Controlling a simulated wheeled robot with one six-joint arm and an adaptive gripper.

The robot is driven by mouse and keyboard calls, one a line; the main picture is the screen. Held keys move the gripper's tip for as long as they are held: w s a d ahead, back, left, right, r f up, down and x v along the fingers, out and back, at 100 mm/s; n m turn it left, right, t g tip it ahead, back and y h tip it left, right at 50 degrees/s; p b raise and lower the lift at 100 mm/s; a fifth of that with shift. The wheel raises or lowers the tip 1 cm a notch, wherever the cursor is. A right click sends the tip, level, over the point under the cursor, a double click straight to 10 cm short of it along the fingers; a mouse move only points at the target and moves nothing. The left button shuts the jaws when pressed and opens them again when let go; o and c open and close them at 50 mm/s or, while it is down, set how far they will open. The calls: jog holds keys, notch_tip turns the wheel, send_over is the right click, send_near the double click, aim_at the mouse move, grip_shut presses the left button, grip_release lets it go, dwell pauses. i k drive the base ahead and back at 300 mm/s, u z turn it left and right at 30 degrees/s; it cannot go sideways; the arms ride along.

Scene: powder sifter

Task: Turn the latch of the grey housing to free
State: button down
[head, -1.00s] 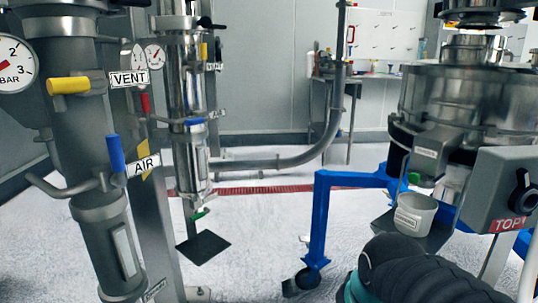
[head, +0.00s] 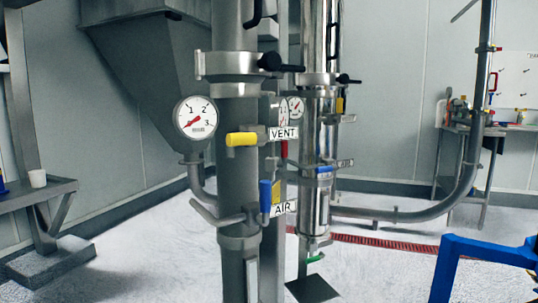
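A matte grey upright housing (head: 238,165) stands at the centre of the head view. Its clamp band (head: 228,66) carries a black-knobbed latch (head: 283,62) that points to the right. Whether this latch is locked or free I cannot tell. A dark handle (head: 253,14) shows higher on the housing, cut by the top edge. A polished steel housing (head: 312,120) stands just behind to the right, with a similar black-knobbed latch (head: 345,79). My gripper is not in view.
The grey housing bears a gauge (head: 196,118), a yellow VENT handle (head: 242,139) and a blue AIR handle (head: 265,196). A steel table (head: 35,196) with a white cup (head: 37,178) is at the left. A blue frame (head: 470,252) stands at lower right. Floor between is clear.

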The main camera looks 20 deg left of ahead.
aim_at(284, 68)
jog(key=k, duration=0.1)
jog(key=u, duration=1)
